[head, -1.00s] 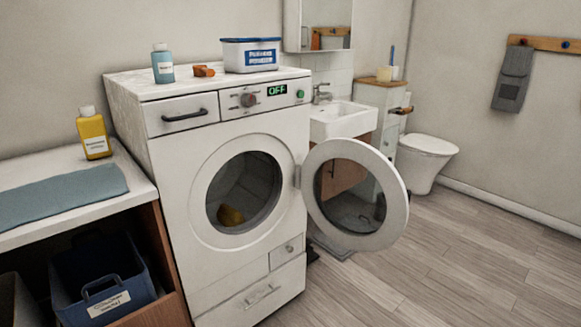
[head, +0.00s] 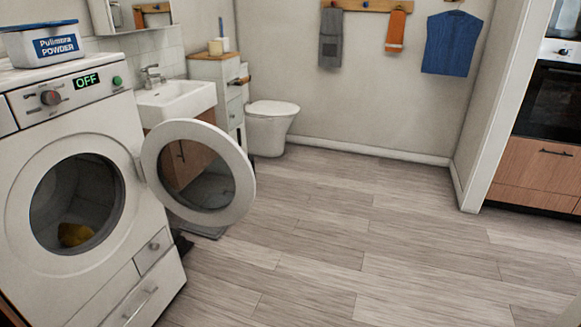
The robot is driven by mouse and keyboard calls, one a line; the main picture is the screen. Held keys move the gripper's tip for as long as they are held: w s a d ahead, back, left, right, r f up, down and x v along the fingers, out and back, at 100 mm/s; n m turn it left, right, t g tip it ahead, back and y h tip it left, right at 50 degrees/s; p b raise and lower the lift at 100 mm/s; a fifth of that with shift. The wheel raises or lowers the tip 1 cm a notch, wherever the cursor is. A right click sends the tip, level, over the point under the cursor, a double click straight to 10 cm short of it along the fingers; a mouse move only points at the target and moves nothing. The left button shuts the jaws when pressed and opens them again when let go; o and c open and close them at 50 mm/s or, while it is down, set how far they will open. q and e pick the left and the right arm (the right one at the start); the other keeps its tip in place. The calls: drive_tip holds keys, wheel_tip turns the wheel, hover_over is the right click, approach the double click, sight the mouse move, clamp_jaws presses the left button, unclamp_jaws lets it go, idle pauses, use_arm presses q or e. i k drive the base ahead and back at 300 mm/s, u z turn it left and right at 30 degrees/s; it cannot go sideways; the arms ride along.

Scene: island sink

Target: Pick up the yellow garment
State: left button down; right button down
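The yellow garment (head: 75,234) lies bunched at the bottom of the washing machine drum in the head view. Only a small patch of it shows through the round opening. The washing machine (head: 28,150) stands at the left, and its display reads OFF. Its round door (head: 236,160) is swung open to the right of the drum. Neither of my grippers is in the head view.
A sink (head: 178,100) and a toilet (head: 270,125) stand behind the open door. A powder box (head: 40,42) sits on the machine. Grey, orange and blue cloths hang from a rack (head: 365,5). An oven (head: 548,85) is at the right. The wooden floor (head: 350,230) is clear.

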sight(70, 235)
drive_tip(key=z, duration=0.35)
drive_tip(key=i, duration=3.8)
drive_tip(key=u, duration=3.85)
